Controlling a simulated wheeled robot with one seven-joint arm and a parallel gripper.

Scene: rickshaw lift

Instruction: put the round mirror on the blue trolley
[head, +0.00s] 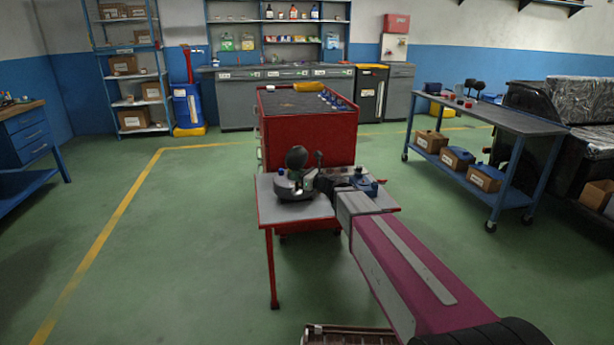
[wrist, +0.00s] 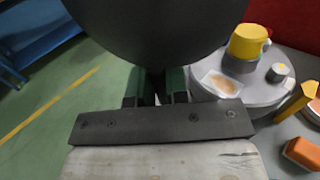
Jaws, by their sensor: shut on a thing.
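The round mirror is a dark disc (head: 296,157) in the head view, seen above the small red-legged table (head: 266,212). In the wrist view the mirror (wrist: 145,28) fills the top middle as a large dark disc. My gripper (wrist: 155,92) is shut on its narrow lower part, which is mostly hidden behind the disc and fingers. In the head view my gripper (head: 312,181) is over the table, partly hidden by my arm. The blue trolley (head: 506,117) stands at the right, with a grey top, blue legs and wheels.
A grey round thing (wrist: 242,90) with a yellow-topped item (wrist: 247,42) lies close right of my gripper. An orange block (wrist: 303,153) is nearby. A red tool cabinet (head: 310,135) stands behind the table. Small items (head: 467,90) occupy the trolley's far end; its near top is clear.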

